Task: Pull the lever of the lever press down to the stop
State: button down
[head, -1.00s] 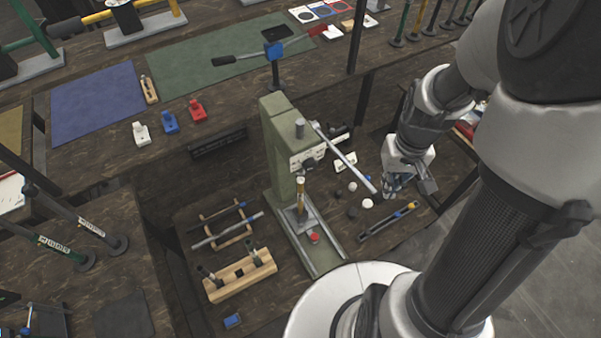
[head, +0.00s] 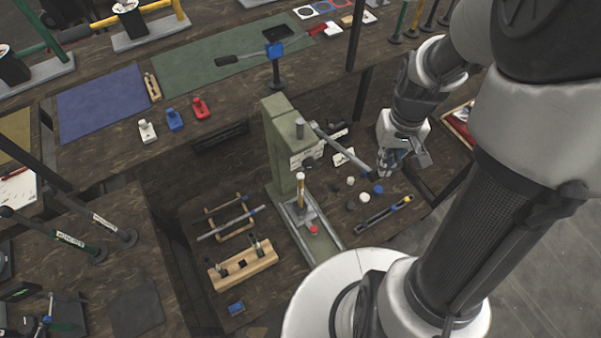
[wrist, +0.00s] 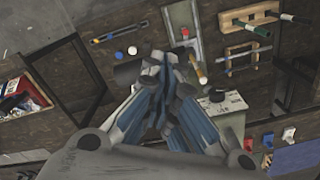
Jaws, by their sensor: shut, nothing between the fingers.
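The lever press (head: 282,150) is a green column on the low bench; its head also shows in the wrist view (wrist: 222,104). Its lever (head: 340,153) is a grey rod that slopes down and to the right from the hub. My gripper (head: 383,171) is at the lever's outer end, with its fingers shut and empty. The fingertips also show in the wrist view (wrist: 158,62). The gripper hides the lever's tip in the head view, and I cannot tell if they touch. A red piece (head: 314,230) sits on the press base.
A wooden rack (head: 240,268) and a wooden frame with rods (head: 228,218) stand left of the press. Small balls, one of them blue (head: 378,189), and a dark tray (head: 383,215) lie below my gripper. A bench with mats (head: 102,103) runs behind.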

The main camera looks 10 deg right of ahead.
notch_tip(320, 180, up, 9)
jog(key=w+p, duration=0.2)
jog(key=p, duration=0.5)
jog(key=shift+a+r, duration=0.2)
jog(key=shift+a, duration=0.15)
dwell(0.7)
jog(key=s+a+f+n+t+b, duration=0.2)
jog(key=s+a+f+t+b, duration=0.2)
jog(key=s+a+b, duration=0.7)
jog(key=s+f+b, duration=0.1)
jog(key=b, duration=0.9)
jog(key=shift+s+f+t+b, duration=0.25)
jog(key=shift+s+t+b, duration=0.05)
jog(key=shift+s, duration=0.05)
